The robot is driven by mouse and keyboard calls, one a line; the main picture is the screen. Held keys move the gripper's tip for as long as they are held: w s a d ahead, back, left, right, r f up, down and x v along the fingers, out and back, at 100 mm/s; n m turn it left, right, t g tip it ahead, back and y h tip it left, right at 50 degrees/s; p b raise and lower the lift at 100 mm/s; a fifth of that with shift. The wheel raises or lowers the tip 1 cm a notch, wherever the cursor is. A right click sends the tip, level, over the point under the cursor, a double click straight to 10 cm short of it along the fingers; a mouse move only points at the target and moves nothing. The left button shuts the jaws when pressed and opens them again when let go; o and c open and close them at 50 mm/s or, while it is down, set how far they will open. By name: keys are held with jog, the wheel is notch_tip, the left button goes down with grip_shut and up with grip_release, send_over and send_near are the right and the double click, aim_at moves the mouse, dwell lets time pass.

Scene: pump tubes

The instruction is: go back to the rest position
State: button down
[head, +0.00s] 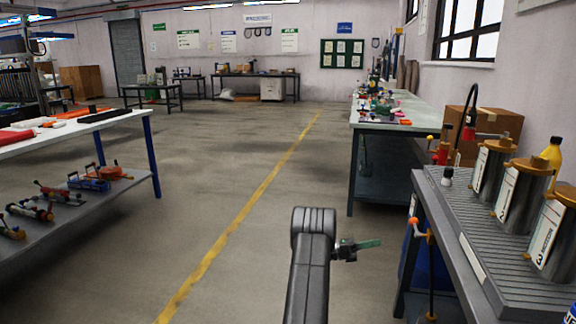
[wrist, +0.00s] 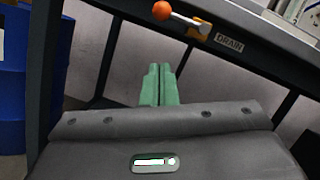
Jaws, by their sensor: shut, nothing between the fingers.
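My gripper (head: 376,243) is in the middle lower part of the head view, at the end of my dark arm. It points right, toward the ribbed bench (head: 468,262), and is apart from it. In the wrist view its two green fingers (wrist: 160,70) are together with nothing between them. An orange-knobbed drain lever (head: 414,222) sticks out from the bench's front edge, to the right of my gripper. The lever also shows at the top of the wrist view (wrist: 180,15), beside a DRAIN label (wrist: 229,43).
Several metal cylinders (head: 522,198) stand on the ribbed bench. A blue drum (wrist: 12,80) is at the left of the wrist view. A table with a lower shelf (head: 100,190) stands at left. The floor with a yellow line (head: 245,210) is clear between.

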jog(key=w+b+x, duration=0.1)
jog(key=b+x, duration=0.1)
jog(key=x, duration=0.5)
jog(key=s+n+t+y+p, duration=0.3)
jog(key=s+n, duration=0.7)
jog(key=n, duration=0.8)
jog(key=shift+a+n+y, duration=0.3)
jog(key=shift+y, duration=0.2)
jog(key=shift+s+r, duration=0.15)
